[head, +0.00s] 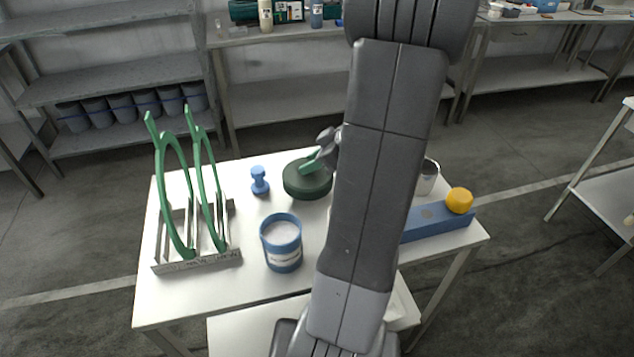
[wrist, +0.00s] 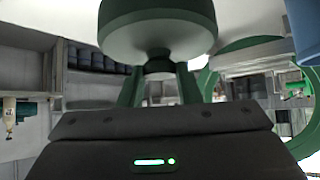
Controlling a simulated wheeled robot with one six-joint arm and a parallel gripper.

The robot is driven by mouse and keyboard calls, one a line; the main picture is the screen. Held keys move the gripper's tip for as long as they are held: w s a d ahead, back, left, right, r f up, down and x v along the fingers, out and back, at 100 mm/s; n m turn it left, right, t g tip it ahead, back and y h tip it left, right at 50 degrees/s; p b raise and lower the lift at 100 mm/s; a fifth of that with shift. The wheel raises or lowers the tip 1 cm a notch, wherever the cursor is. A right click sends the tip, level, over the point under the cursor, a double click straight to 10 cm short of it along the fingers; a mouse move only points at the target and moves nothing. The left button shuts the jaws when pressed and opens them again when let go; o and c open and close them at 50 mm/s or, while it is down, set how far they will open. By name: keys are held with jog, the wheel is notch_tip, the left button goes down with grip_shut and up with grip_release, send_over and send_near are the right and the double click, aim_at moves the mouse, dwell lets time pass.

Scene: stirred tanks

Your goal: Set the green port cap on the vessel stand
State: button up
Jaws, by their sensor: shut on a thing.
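The green port cap (head: 306,182) is a thick dark green disc over the back middle of the white table. My gripper (head: 318,163) is above it, with green fingers reaching down to its middle. In the wrist view, the fingers (wrist: 159,84) are shut on a short dark knob on the cap (wrist: 157,32). I cannot tell whether the cap touches the table. I cannot tell for certain which thing is the vessel stand; a long blue block (head: 432,226) at the right bears an orange-yellow round cap (head: 459,200). My arm hides part of the block.
A metal rack (head: 197,262) with upright green rings stands at the left. A blue knobbed piece (head: 259,181) and a blue tub (head: 282,246) stand between rack and arm. A metal cup (head: 428,178) is right of my arm. The front left tabletop is clear.

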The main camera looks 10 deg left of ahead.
aim_at(317, 174)
notch_tip(317, 174, down, 5)
jog(key=shift+r+b, duration=0.15)
jog(key=shift+b, duration=0.45)
jog(key=o, duration=1)
jog(key=p+v, duration=0.2)
jog(key=v, duration=1)
jog(key=shift+r+p, duration=0.1)
jog(key=shift+p, duration=0.2)
